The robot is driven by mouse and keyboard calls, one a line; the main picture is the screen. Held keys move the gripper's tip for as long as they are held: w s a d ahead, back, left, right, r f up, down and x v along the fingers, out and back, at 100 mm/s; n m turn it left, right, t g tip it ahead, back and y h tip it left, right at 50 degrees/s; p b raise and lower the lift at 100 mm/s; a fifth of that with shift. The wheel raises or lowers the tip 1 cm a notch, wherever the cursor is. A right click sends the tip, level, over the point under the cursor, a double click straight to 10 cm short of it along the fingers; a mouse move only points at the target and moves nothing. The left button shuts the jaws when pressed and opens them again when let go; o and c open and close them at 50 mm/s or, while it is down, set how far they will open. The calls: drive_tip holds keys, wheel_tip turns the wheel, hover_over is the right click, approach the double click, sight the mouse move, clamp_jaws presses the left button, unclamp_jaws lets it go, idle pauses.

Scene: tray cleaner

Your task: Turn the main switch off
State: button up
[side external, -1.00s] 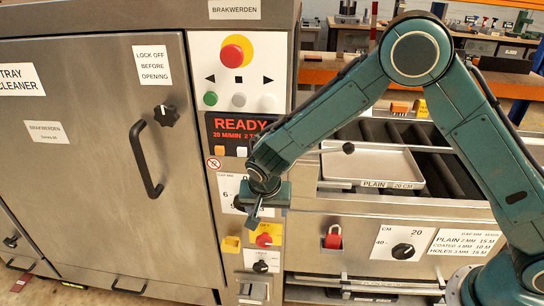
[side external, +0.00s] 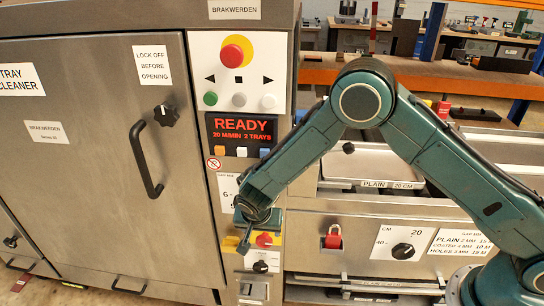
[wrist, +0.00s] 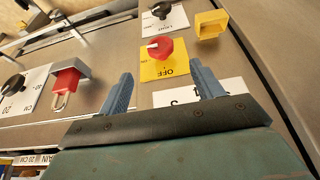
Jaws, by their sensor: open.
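The main switch is a red rotary knob (side external: 264,240) on a yellow plate, low on the machine's front column. In the wrist view the red knob (wrist: 160,48) sits on its yellow plate, with the word OFF on it. The knob's pale pointer mark faces left in that view. My gripper (side external: 244,245) is at the left edge of the knob in the side view. In the wrist view my gripper (wrist: 160,85) is open, its two blue-grey fingers either side of the yellow plate's lower part. Nothing is between the fingers; contact with the knob cannot be told.
A yellow holder (wrist: 210,24) juts out beside the switch. A red padlock (side external: 333,237) hangs to the right. A black knob (side external: 261,267) lies just below. The display (side external: 240,131) reads READY. A tray (side external: 372,165) marked PLAIN rests on the rollers.

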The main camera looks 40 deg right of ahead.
sight(264, 240)
drive_tip(key=x, duration=1.1)
drive_tip(key=c, duration=0.9)
